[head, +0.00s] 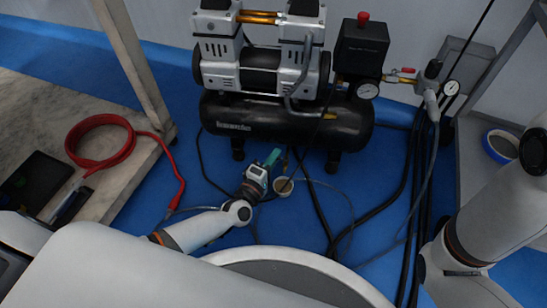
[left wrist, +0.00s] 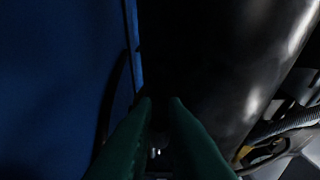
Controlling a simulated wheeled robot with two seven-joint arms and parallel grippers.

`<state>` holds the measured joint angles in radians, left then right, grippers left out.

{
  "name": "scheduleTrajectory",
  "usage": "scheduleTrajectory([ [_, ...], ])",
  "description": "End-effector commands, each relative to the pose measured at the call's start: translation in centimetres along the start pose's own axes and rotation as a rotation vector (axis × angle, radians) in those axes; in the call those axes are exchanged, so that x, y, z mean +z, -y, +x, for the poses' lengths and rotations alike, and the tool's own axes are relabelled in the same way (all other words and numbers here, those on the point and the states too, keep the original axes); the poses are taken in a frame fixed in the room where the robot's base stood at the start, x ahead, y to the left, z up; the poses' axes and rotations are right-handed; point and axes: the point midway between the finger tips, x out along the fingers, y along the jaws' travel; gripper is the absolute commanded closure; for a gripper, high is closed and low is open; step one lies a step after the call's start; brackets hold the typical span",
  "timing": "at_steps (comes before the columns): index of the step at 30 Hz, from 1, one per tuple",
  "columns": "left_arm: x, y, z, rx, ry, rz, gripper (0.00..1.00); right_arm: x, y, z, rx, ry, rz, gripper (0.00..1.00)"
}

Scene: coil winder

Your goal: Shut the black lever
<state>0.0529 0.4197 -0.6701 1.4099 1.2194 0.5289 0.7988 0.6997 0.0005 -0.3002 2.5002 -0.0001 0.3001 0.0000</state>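The black lever cannot be made out for certain in either view; the area under the compressor's black tank (head: 285,123) is dark. My left gripper (head: 273,157) reaches in low, just under the front of the tank. In the left wrist view its green fingers (left wrist: 161,101) point towards the dark tank, with a narrow gap between their tips. The gap is too dark to tell whether something is held there. A small bright spot shows between the fingers lower down. My right arm shows at the right of the head view, but its gripper is out of view.
Black hoses and cables (head: 398,190) run over the floor to the right. A red hose (head: 100,118) lies on the left bench. A gauge and red-capped pressure switch (head: 362,45) sit above the tank.

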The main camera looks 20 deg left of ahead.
Motion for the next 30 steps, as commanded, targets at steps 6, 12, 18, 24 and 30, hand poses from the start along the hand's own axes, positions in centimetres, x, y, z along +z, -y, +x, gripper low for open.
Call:
scheduleTrajectory([
  [6, 0.16, -0.01, 0.19, -0.006, -0.039, 0.006, 1.00, 0.07, -0.05, -0.29, 0.000, -0.001, 0.000, 0.64],
  [12, 0.31, 0.10, 0.70, -0.007, -0.175, 0.007, 1.00, 0.19, -0.13, -0.67, 0.000, -0.001, 0.000, 0.64],
  [18, 0.33, 0.05, 0.89, -0.004, -0.258, 0.000, 1.00, 0.17, -0.12, -0.62, 0.000, -0.001, 0.000, 0.64],
  [24, 0.35, -0.04, 0.83, -0.001, -0.271, -0.003, 1.00, 0.16, -0.12, -0.62, 0.000, -0.001, 0.000, 0.64],
  [30, 0.35, -0.05, 0.82, -0.001, -0.270, -0.003, 0.83, 0.17, -0.12, -0.61, 0.000, -0.001, 0.000, 0.64],
])
